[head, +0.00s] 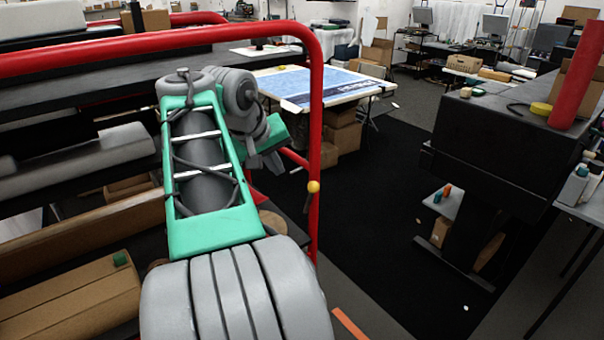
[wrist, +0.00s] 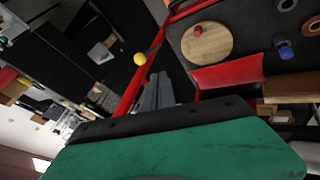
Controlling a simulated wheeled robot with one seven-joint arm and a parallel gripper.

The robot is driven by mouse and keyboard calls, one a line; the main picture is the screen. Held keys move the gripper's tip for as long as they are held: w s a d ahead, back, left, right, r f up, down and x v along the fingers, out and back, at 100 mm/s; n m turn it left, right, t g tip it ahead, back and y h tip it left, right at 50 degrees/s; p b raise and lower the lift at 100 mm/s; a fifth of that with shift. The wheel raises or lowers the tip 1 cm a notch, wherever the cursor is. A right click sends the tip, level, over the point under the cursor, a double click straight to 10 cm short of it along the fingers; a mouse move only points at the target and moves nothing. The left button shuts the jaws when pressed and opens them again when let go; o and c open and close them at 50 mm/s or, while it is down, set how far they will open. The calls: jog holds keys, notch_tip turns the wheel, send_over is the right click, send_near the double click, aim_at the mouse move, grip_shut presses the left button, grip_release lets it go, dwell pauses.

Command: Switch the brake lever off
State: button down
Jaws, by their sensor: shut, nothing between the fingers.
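The brake lever (head: 313,187) has a yellow ball knob on a short dark stem at the red rail's right-hand post. The knob also shows in the wrist view (wrist: 140,58), left of and beyond my fingertips, with its stem beside the red post. My gripper (head: 268,163) is to the left of the lever in the head view, partly hidden by my own arm. In the wrist view my gripper's grey fingers (wrist: 158,80) are together and empty, apart from the knob.
A red tubular rail (head: 316,110) frames the space around my arm. In the wrist view, a round wooden disc (wrist: 207,41) and a red panel (wrist: 228,76) lie right of the fingers. A table with a blue sheet (head: 335,85) stands beyond; dark floor (head: 370,220) is clear right of the post.

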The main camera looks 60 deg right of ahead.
jog(key=shift+a, duration=0.1)
jog(key=shift+f, duration=0.15)
jog(key=s+d+f+p, duration=0.1)
jog(key=s+d+f, duration=0.1)
jog(key=d+f, duration=0.6)
jog(key=shift+d+f, duration=0.3)
jog(key=shift+f, duration=0.2)
jog(key=shift+s+d+r, duration=0.1)
jog(key=shift+s, duration=0.05)
